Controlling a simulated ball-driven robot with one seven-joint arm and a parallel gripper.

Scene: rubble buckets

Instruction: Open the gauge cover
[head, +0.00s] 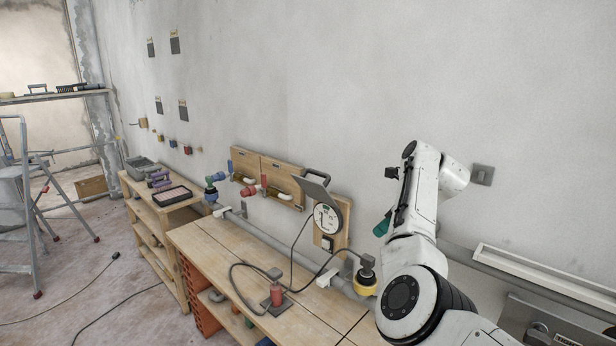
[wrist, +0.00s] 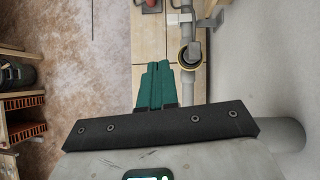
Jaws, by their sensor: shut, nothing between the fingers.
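The round white gauge (head: 327,218) is mounted on a wooden board (head: 341,240) on the wall behind the workbench. Its dial faces out and is in plain view. The dark grey gauge cover (head: 316,193) stands raised above the dial, tilted up, with a handle (head: 317,173) at its top. My gripper (head: 382,227) is to the right of the gauge, apart from it and from the cover. In the wrist view its green fingers (wrist: 155,84) are together with nothing between them. I cannot make out the gauge or its cover in the wrist view.
A wooden workbench (head: 215,249) runs below the gauge. A grey pipe (head: 258,235) lies along its back, with a yellow-ringed fitting (head: 365,284). A red-bodied device (head: 277,296) with a black cable stands on the bench. Boards with valves (head: 267,180) hang left of the gauge.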

